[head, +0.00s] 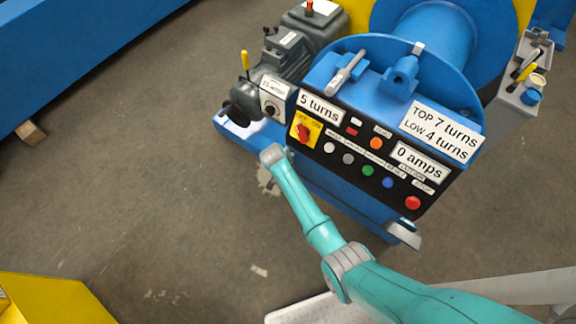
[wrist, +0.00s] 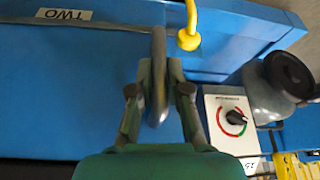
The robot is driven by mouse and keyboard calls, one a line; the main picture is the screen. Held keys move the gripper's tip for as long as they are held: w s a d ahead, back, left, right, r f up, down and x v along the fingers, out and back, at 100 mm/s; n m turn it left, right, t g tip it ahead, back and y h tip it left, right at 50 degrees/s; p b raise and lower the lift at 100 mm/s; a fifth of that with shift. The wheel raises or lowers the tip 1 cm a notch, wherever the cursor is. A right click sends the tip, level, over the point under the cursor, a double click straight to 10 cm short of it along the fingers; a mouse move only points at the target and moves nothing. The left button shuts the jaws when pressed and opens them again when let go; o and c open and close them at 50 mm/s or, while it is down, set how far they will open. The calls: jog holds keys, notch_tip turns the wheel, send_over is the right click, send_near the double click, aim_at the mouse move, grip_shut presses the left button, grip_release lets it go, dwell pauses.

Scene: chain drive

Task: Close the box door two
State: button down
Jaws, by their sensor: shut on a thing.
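In the wrist view, a blue panel (wrist: 70,90) carries a white label reading TWO (wrist: 64,14), upside down. A grey metal bar (wrist: 158,50) stands out from the blue surface near its right side. My gripper (wrist: 160,82) has one finger on each side of this bar and is shut on it. Whether the door is open or closed cannot be told. In the head view, my teal arm reaches to the lower left front of the blue machine (head: 330,195); its wrist hides the gripper and the bar.
A grey motor (head: 290,50) stands behind. The floor (head: 150,180) to the left is clear.

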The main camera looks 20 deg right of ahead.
jog(key=c, duration=1.1)
grip_release()
jog(key=shift+w+a, duration=0.15)
jog(key=shift+w, duration=0.05)
jog(key=shift+c, duration=0.2)
jog(key=shift+r, duration=0.1)
jog(key=v, duration=1.2)
jog(key=shift+s, duration=0.1)
